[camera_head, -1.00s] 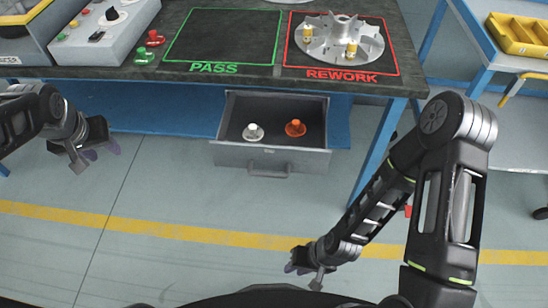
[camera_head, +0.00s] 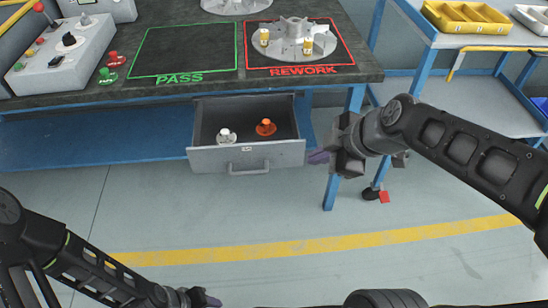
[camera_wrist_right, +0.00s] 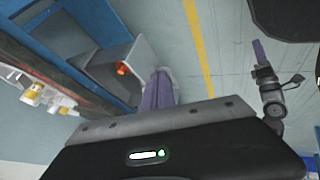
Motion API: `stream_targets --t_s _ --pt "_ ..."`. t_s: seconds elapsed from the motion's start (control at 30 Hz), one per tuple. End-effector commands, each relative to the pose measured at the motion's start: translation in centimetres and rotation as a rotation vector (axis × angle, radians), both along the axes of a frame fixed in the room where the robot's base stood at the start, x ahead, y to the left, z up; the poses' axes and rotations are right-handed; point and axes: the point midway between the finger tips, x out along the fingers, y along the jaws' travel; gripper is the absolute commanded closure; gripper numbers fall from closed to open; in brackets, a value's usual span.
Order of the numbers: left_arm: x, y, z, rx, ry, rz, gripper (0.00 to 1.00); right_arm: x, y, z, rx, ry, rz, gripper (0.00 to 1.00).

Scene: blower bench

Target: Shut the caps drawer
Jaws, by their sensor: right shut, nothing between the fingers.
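The grey caps drawer (camera_head: 216,158) is pulled out under the bench in the head view. A white cap (camera_head: 226,136) and an orange cap (camera_head: 265,127) stand inside it. Its handle (camera_head: 249,169) is on the front face. My right gripper (camera_head: 312,157) is shut and empty, just right of the drawer's front right corner; I cannot tell whether it touches. In the right wrist view its purple fingers (camera_wrist_right: 158,90) are together beside the drawer (camera_wrist_right: 140,62), with the orange cap (camera_wrist_right: 122,69) showing. My left gripper (camera_head: 212,300) is low in the head view, away from the drawer; its jaws are unclear.
The bench top (camera_head: 130,92) holds a control box (camera_head: 65,50), red and green buttons, and a metal impeller (camera_head: 292,40) in the REWORK square. A blue bench leg (camera_head: 331,190) stands right of the drawer. Floor in front is clear.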

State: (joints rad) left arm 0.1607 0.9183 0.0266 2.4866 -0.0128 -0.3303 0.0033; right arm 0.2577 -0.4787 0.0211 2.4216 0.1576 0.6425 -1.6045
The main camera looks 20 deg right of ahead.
Motion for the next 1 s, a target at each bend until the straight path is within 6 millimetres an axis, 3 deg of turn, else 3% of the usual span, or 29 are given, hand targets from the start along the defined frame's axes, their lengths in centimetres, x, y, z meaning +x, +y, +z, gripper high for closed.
stream_targets --t_s 0.13,0.57,0.77,1.0 --pt "-1.1 -0.4 -0.6 0.000 0.010 -0.002 0.58 -0.5 -0.2 1.1 -0.025 -0.027 0.032 1.00" --pt "-1.0 -0.4 -0.7 0.001 0.009 0.000 0.58 -0.2 -0.1 0.5 -0.023 -0.024 0.033 1.00" --pt "-1.0 -0.3 -1.2 0.001 0.009 0.000 0.58 1.0 0.5 -1.4 -0.023 -0.021 0.034 1.00" --pt "-1.0 -0.3 -2.1 0.001 0.009 0.001 0.58 3.5 1.6 -5.3 -0.021 -0.019 0.032 1.00"
